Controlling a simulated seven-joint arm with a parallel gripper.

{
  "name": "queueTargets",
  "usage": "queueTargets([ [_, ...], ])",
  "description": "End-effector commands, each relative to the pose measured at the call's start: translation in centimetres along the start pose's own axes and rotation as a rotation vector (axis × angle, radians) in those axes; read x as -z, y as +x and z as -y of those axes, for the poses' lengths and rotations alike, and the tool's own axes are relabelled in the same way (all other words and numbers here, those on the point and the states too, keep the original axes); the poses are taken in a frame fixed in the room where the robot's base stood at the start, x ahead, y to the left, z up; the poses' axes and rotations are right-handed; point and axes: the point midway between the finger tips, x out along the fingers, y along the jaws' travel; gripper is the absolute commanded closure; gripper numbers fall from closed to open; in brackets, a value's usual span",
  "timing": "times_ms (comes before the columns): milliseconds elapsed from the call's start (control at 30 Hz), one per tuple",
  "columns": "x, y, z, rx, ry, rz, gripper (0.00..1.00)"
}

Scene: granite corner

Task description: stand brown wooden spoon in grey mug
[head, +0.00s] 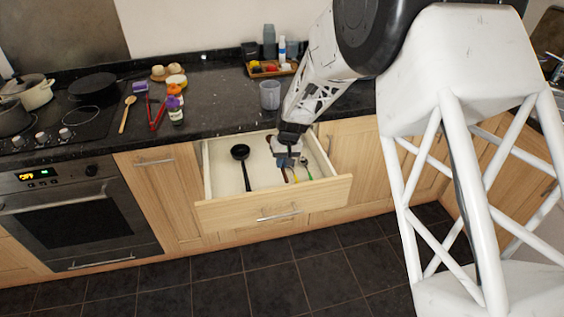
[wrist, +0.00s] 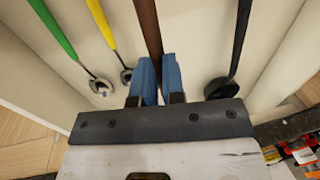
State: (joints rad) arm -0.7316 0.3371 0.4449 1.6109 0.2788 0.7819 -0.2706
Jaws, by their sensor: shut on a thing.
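The brown wooden spoon (wrist: 148,25) lies in the open drawer; its handle runs between my blue gripper fingers in the wrist view. My gripper (wrist: 157,78) is shut on that handle, and it also shows low in the drawer in the head view (head: 288,162). The spoon's bowl end is hidden by my gripper in the wrist view. The grey mug (head: 270,95) stands upright on the dark counter behind the drawer, just left of my arm in the head view.
The drawer (head: 240,212) also holds a black ladle (head: 241,153), a yellow-handled utensil (wrist: 101,22) and a green-handled one (wrist: 53,30). A wooden tray (head: 262,74) with bottles stands behind the mug. Red tongs (head: 155,113) and a light spoon (head: 127,115) lie left on the counter.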

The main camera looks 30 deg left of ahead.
Motion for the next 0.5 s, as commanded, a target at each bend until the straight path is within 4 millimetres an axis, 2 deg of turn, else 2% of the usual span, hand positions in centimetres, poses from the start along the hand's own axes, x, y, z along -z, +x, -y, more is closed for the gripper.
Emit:
queueTargets([
  [267, 0.1, -0.2, 0.5, 0.001, 0.03, 0.006, 1.0],
  [500, 0.6, -1.2, 2.1, 0.006, 0.156, 0.03, 1.0],
])
